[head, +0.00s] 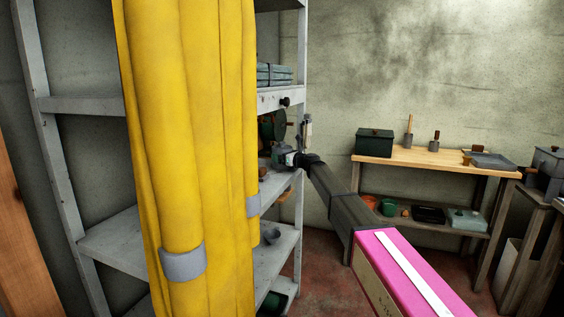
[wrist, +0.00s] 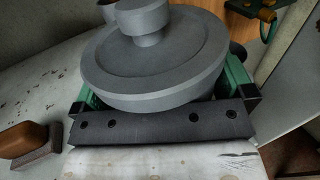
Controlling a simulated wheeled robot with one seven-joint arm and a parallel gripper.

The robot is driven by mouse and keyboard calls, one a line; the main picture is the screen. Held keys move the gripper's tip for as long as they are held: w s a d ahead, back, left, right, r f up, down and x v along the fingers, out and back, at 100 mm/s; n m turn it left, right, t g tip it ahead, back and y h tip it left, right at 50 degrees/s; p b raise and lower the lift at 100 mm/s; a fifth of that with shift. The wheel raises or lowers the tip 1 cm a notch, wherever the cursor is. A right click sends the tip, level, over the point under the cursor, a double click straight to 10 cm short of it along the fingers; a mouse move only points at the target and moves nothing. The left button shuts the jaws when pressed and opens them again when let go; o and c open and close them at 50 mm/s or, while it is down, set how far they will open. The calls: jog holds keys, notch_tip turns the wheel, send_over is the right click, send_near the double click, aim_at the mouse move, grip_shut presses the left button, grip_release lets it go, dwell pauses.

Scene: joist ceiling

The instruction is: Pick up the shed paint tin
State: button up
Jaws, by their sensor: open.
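A grey round lidded tin with a knob on top (wrist: 150,65) fills the middle of the wrist view; it looks like the paint tin, though no label shows. My gripper (wrist: 163,85) is open, with one green finger on each side of the tin. The fingertips are partly hidden behind it, and I cannot tell whether they touch it. The tin stands on a pale, stained shelf board (wrist: 150,160). In the head view my gripper (head: 285,157) reaches into the grey shelving, where the tin is too small to make out surely.
A yellow curtain (head: 190,130) hides much of the grey shelving (head: 120,240). A brown wooden-handled item (wrist: 25,140) lies left of my gripper. A workbench (head: 440,160) with a green box (head: 374,143) stands right.

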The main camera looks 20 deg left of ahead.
jog(key=c, duration=0.8)
jog(key=shift+r, duration=0.1)
